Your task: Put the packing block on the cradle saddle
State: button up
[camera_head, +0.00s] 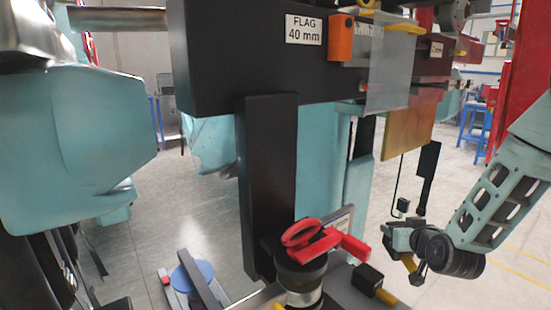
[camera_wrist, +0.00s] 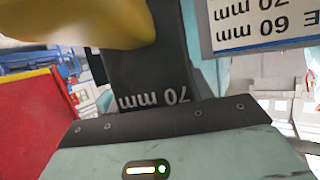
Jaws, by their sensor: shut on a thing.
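My gripper (camera_head: 401,243) is at the right in the head view, at the end of a teal arm with a black joint. In the wrist view its teal body and black bolted plate fill the bottom. It is shut on a dark block marked "70 mm", the packing block (camera_wrist: 150,75), which stands out past the plate. A yellow rounded shape (camera_wrist: 75,20) hides part of the upper left there. The fingertips are not clear in either view. I cannot tell for certain which part is the cradle saddle; no saddle shape shows clearly.
A dark beam (camera_head: 225,65) labelled "FLAG 40 mm" crosses the top, with a dark post (camera_head: 268,185) below. A red clamp-like part (camera_head: 325,242) sits on a black round piece at the bottom. A white sign (camera_wrist: 262,22) is near the block. Open floor shows at the right.

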jog(key=shift+s+d, duration=0.1)
jog(key=shift+d, duration=0.1)
jog(key=s+f, duration=0.2)
jog(key=f, duration=0.2)
jog(key=s+f, duration=0.2)
jog(key=f, duration=0.2)
jog(key=s+f, duration=0.2)
jog(key=f, duration=0.3)
jog(key=shift+s, duration=0.15)
jog(key=v, duration=0.5)
jog(key=w+a+r+n+g+y+b, duration=0.1)
jog(key=w+a+r+n+y, duration=0.1)
jog(key=w+a+n+y, duration=0.4)
jog(key=w+a+r+n+g+y+b, duration=0.15)
jog(key=w+a, duration=0.25)
jog(key=a, duration=0.4)
jog(key=shift+m, duration=0.25)
notch_tip(320, 180, down, 8)
jog(key=shift+s+d+f+p, duration=0.1)
jog(key=shift+d+p, duration=0.05)
jog(key=shift+p, duration=0.35)
jog(key=shift+f, duration=0.1)
jog(key=shift+f, duration=0.1)
jog(key=o, duration=1.5)
jog(key=shift+o, duration=0.2)
